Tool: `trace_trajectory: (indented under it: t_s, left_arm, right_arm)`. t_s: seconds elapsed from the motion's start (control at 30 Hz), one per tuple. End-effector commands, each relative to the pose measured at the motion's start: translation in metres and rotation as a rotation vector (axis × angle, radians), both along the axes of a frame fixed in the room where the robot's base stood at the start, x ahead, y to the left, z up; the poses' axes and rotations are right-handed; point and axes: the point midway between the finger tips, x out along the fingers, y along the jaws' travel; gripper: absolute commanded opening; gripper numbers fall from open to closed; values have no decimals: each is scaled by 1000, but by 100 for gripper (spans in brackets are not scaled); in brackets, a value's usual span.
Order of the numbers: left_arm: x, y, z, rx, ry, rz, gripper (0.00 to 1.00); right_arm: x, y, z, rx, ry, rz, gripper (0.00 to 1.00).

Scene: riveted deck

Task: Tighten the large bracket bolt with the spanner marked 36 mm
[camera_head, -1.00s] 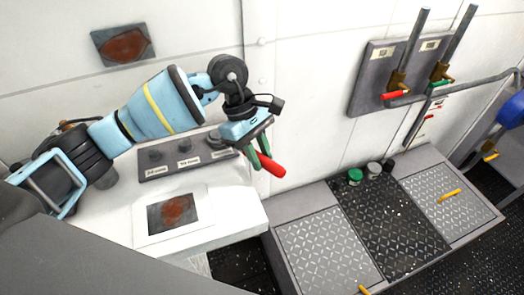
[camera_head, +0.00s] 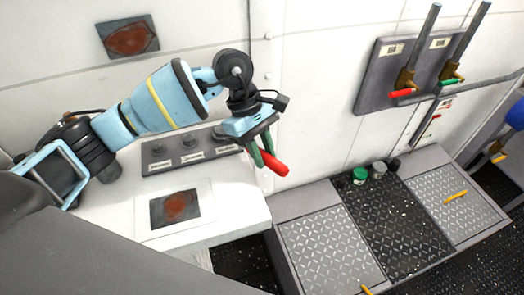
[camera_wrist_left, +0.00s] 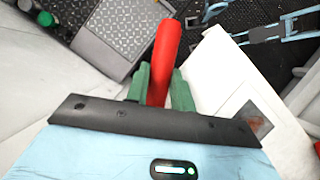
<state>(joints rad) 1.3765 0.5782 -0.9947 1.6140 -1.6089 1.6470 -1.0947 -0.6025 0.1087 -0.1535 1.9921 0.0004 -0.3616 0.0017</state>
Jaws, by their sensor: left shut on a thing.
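My left gripper (camera_head: 262,152) has green fingers shut on a red rounded handle (camera_head: 274,166), which points down and to the right in the head view. The handle also shows between the fingers in the left wrist view (camera_wrist_left: 165,55). It is held in the air beyond the right end of the white bench, touching nothing that I can see. No head or size mark shows on it, so I cannot tell what tool it is. I cannot pick out the bracket bolt for certain. My right gripper is not in view.
A grey labelled strip (camera_head: 165,157) with dark round pieces lies on the white bench (camera_head: 240,215); its labels are unreadable. A wall panel (camera_head: 378,88) carries levers with red and green handles.

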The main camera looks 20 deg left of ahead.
Motion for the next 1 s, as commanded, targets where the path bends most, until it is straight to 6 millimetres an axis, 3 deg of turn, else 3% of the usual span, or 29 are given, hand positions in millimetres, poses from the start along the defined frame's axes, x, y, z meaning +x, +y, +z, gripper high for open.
trace_trajectory:
  t_s: [0.5,1.0]
  left_arm:
    - [2,0,2,0,-3,11,0]
    - [2,0,19,-1,-5,11,0]
  right_arm:
    - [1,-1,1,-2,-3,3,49]
    - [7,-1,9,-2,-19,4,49]
